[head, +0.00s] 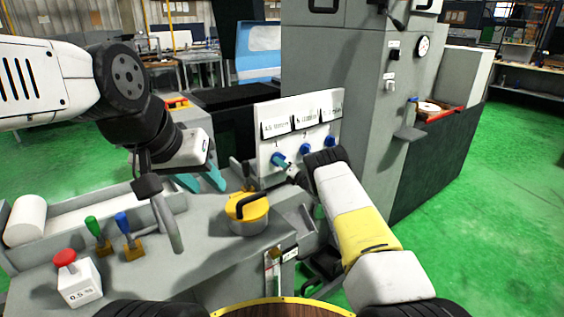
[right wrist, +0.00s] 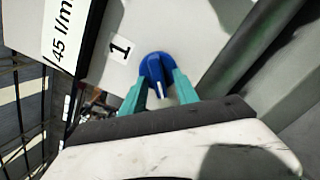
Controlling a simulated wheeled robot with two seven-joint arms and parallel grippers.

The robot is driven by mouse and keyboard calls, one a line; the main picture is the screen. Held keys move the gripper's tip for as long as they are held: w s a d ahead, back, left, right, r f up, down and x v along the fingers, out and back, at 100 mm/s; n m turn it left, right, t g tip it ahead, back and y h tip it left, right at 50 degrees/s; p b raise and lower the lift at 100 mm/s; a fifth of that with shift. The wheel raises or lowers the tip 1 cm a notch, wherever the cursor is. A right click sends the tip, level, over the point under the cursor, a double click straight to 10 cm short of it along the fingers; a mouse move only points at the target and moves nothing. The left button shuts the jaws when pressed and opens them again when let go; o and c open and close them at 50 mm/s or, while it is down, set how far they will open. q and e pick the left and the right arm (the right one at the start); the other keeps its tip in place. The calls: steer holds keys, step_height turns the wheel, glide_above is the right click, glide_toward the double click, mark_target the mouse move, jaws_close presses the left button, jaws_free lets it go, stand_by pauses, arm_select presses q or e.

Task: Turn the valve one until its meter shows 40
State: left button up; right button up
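A white panel (head: 265,150) on the machine carries three labelled meters above three blue valves. Valve one (head: 278,158) is the leftmost, under the numeral 1. In the right wrist view its blue knob (right wrist: 156,72) has a white mark pointing down the picture. The meter for valve one (right wrist: 62,28) reads 45 l/m, partly cut off. My right gripper (head: 283,163) is at valve one, its teal fingers on both sides of the knob and seemingly touching it. My left gripper (head: 201,181) is open and empty, left of the panel above the grey machine bed.
Valve two (head: 305,148) and valve three (head: 330,141) are close to the right of valve one. A yellow-lidded pot (head: 247,208) stands on the bed. Green floor is clear at right.

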steer(key=v, duration=0.7)
steer(key=shift+s+d, duration=0.25)
steer(key=shift+s, duration=0.05)
